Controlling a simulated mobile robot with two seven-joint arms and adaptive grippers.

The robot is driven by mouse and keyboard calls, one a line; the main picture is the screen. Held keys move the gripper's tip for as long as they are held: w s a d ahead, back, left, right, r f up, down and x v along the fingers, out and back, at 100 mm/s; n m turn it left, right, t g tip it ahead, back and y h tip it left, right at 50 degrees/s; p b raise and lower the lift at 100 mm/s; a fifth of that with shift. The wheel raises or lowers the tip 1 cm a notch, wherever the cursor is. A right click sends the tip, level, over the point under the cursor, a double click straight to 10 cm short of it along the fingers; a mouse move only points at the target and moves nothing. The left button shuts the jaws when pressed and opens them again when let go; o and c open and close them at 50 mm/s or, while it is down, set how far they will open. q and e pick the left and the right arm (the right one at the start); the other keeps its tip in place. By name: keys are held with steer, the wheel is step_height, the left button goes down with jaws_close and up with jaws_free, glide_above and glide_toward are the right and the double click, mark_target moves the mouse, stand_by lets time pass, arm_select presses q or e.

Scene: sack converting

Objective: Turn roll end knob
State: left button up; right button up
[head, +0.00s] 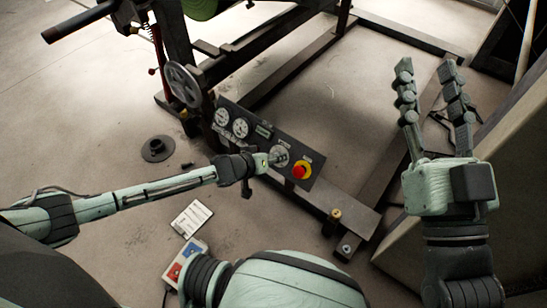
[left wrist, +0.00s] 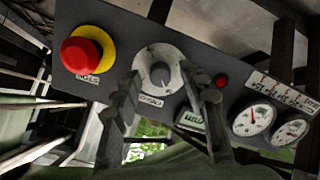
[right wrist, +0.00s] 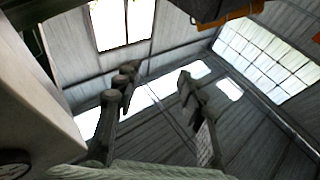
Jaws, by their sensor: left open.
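The knob (left wrist: 158,74) is a grey dial with a dark bar grip on the control panel (left wrist: 115,25), between the red emergency button and a small red lamp in the left wrist view. In the head view the knob (head: 280,155) is partly hidden by my left gripper (head: 266,161). My left gripper (left wrist: 164,82) is open, with one finger on each side of the knob's lower part; I cannot tell whether they touch it. My right gripper (head: 426,72) is open and empty, raised at the right, and its fingers also show in the right wrist view (right wrist: 157,80).
A red emergency button (head: 299,171) on a yellow ring sits close beside the knob. Gauges (head: 240,127) and a handwheel (head: 183,84) are farther left on the machine frame. A box with red and blue buttons (head: 184,262) and a dark flanged disc (head: 157,148) lie on the floor.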

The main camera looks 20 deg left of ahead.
arm_select(q)
steer(key=shift+c, duration=0.3)
jaws_close()
